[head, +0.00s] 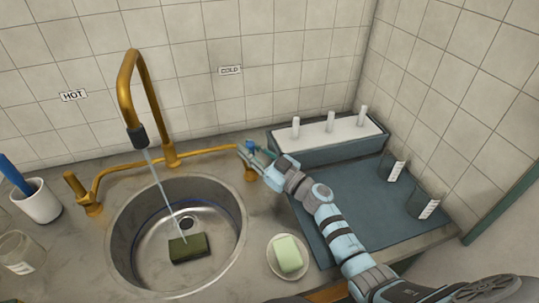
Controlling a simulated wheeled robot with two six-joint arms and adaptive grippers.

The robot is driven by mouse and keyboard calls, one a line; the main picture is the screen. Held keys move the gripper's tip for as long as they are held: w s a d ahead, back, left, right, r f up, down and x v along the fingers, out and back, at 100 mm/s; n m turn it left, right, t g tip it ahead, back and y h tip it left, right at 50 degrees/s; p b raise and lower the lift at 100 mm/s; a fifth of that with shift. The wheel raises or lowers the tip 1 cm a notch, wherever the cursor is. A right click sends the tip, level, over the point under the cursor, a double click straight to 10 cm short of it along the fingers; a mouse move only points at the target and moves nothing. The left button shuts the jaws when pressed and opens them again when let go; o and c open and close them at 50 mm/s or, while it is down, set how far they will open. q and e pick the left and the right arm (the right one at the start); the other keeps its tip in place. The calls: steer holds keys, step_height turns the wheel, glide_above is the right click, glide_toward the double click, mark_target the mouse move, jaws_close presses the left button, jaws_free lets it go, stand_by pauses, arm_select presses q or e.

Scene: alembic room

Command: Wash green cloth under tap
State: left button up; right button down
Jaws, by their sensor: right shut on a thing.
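A dark green block-like piece (188,249), which looks like the folded green cloth or a sponge, lies in the round metal sink (225,240), near the drain. The brass tap (128,85) arches over the sink, and a thin stream of water (165,190) runs from its dark nozzle down onto the green piece. My right gripper (250,154) is shut on the cold-side tap handle, right of the sink and below the COLD label. A bit of blue shows at its fingers, and they hide most of the handle. My left gripper is out of view.
The hot-side handle (75,186) stands left of the sink. A white cup (38,204) with a blue-handled tool and a glass jar stand at far left. A soap dish (287,271) with pale green soap, a blue mat (325,195), a peg rack (330,140) and beakers (426,204) are right.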

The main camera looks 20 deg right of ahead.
steer(key=c, duration=1.4)
jaws_free()
steer(key=shift+c, duration=0.2)
step_height(320, 180, up, 10)
